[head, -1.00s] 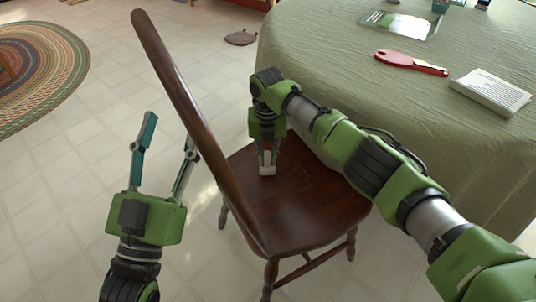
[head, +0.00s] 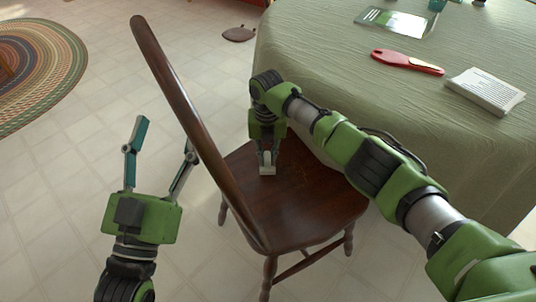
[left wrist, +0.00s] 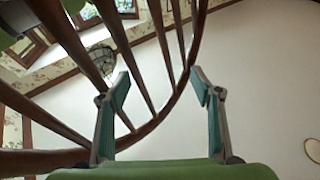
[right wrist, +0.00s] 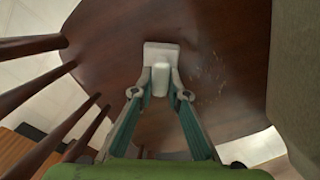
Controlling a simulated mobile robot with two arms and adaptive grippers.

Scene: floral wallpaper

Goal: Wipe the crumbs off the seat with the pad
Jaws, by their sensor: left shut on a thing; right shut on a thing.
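The dark wooden chair has a round seat (head: 310,215) and a spindled back (head: 185,95). My right gripper (head: 267,160) points down at the seat and is shut on the handle of a pale pad (right wrist: 160,52). The pad is at the seat, and its underside is hidden. Faint pale crumbs (right wrist: 207,76) show right of the pad in the right wrist view. My left gripper (head: 165,135) is at the chair back, its fingers set well apart. In the left wrist view the back's curved rail (left wrist: 178,88) passes between them; the contact itself is hard to see.
A table with a green cloth (head: 300,60) stands close behind and right of the seat. On it lie a red-handled brush (head: 408,62), a white book (head: 485,92) and a green-and-white booklet (head: 396,22). Open tiled floor lies left, with a braided rug (head: 40,70).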

